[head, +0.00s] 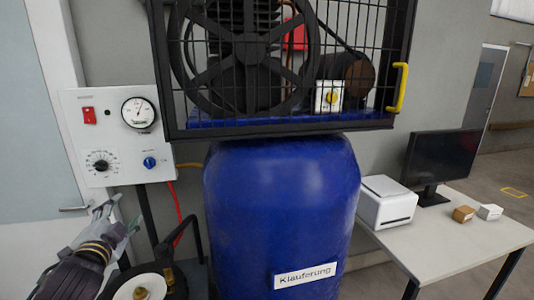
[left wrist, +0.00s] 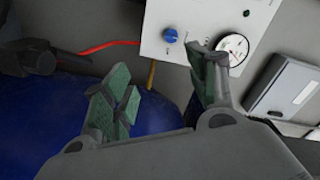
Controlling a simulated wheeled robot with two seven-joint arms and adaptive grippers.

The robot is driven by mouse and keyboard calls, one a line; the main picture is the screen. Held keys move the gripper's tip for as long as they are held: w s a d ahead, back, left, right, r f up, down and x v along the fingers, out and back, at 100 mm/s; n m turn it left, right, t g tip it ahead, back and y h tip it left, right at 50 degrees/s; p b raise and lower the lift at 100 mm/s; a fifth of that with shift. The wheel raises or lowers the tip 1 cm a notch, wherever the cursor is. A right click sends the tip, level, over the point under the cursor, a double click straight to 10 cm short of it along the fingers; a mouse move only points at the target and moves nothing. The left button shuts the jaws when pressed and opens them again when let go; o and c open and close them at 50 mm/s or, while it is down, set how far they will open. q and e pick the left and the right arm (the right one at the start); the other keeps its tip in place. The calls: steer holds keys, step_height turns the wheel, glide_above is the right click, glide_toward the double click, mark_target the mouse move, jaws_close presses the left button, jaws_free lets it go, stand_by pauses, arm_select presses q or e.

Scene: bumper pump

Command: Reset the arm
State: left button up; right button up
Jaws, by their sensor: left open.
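My left gripper (head: 108,222) is in the lower left of the head view, just below the white control panel (head: 107,165). Its jaws are open and nothing shows between them. In the left wrist view, the green-padded fingers of the gripper (left wrist: 165,100) stand apart, with the blue tank (left wrist: 50,130) and the panel (left wrist: 182,48) behind. The panel carries a red switch (head: 89,115), a round gauge (head: 138,112), a black knob (head: 101,163) and a blue knob (head: 150,162). My right gripper does not show in either view.
The blue tank labelled "Klauferung" (head: 280,210) stands in the middle under a caged compressor (head: 265,60) with a yellow handle (head: 398,88). A table (head: 450,245) at the right holds a white printer (head: 386,201), a monitor (head: 441,160) and two small boxes. A red hose (head: 177,205) hangs near my left gripper.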

arm_select(q)
steer(key=s+d+f+n+g+h, duration=0.1)
steer(key=s+d+f+n+g, duration=0.15)
steer(key=f, duration=0.75)
steer(key=s+d+f+n+g, duration=0.2)
steer(key=s+f+g, duration=0.15)
steer(key=f, duration=0.55)
steer(key=s+d+f+n+g+h, duration=0.2)
steer(key=s+d+f+g, duration=0.25)
steer(key=s+f, duration=0.35)
steer(key=s+d+f+n+g+h, duration=0.1)
steer(key=s+d+f+g, duration=0.2)
steer(key=s+d+f, duration=0.4)
step_height(320, 180, down, 30)
steer(key=s+a, duration=0.1)
steer(key=s+a+f+g, duration=0.1)
steer(key=s+a+f, duration=0.1)
steer(key=s+f, duration=1)
steer(key=s+a+f+g, duration=0.1)
steer(key=s+a+f, duration=0.1)
steer(key=s+f, duration=0.9)
steer(key=shift+s+f, duration=0.4)
steer(key=shift+s, duration=0.15)
